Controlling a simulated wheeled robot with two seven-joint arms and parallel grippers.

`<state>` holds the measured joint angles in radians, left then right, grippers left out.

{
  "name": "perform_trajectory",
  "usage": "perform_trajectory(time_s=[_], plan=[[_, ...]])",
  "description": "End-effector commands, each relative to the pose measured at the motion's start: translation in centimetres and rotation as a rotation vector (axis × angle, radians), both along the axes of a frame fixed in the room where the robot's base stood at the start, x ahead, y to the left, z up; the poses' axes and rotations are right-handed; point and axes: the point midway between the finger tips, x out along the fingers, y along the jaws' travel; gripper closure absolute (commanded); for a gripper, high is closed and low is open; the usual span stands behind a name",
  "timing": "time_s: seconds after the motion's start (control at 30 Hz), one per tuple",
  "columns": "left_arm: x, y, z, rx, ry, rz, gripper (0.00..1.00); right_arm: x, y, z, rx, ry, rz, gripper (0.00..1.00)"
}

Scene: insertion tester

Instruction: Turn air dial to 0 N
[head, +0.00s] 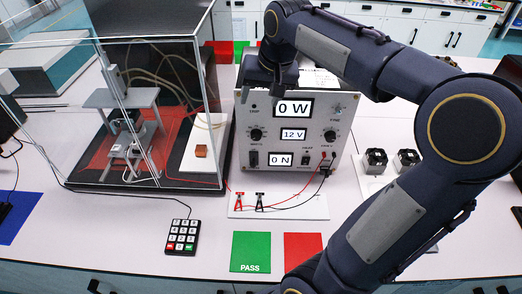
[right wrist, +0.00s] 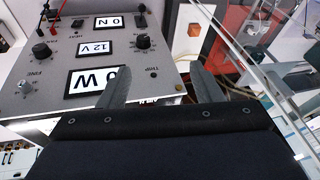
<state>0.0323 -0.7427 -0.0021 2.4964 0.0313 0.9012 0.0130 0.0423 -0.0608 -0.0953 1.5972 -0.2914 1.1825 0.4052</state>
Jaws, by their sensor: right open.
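The grey tester panel (head: 292,170) faces me, with displays reading 0 W, 12 V and 0 N (head: 280,160). It has a black left dial (head: 255,134) and a black right dial (head: 330,135); their small labels are too blurred to say which is the air dial. In the right wrist view the panel is upside down, with the left dial (right wrist: 142,42) and right dial (right wrist: 41,51) showing. My right gripper (head: 262,93) is open and empty in front of the panel's upper left, above the left dial. Its fingers (right wrist: 162,86) are apart, with nothing between them. My left gripper is out of view.
A clear-walled enclosure (head: 100,55) with a fixture stands left of the panel. A white board (head: 300,207) with red and black clips lies in front. A keypad (head: 182,236), a green PASS mat (head: 250,252) and a red mat (head: 303,247) lie nearer. Black cube-shaped parts (head: 376,160) stand right.

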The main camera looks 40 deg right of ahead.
Motion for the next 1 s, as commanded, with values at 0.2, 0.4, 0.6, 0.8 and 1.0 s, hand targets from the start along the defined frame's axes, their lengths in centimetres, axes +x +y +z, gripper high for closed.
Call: perform_trajectory(time_s=[0.2, 0.4, 0.6, 0.8, 1.0], plan=[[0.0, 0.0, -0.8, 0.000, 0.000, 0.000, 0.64, -3.3, 2.5, -1.8, 0.034, -0.028, 0.081, 0.41], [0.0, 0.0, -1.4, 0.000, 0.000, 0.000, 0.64, -6.1, 4.7, -3.4, 0.061, -0.055, 0.151, 0.41], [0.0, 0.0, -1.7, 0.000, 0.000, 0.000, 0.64, -8.2, 6.4, -4.8, 0.078, -0.076, 0.201, 0.41], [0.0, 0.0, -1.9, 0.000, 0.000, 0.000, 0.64, -9.1, 7.2, -5.4, 0.087, -0.085, 0.222, 0.41], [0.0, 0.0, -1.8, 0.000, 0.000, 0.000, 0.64, -9.2, 7.3, -5.5, 0.087, -0.086, 0.227, 0.41]])
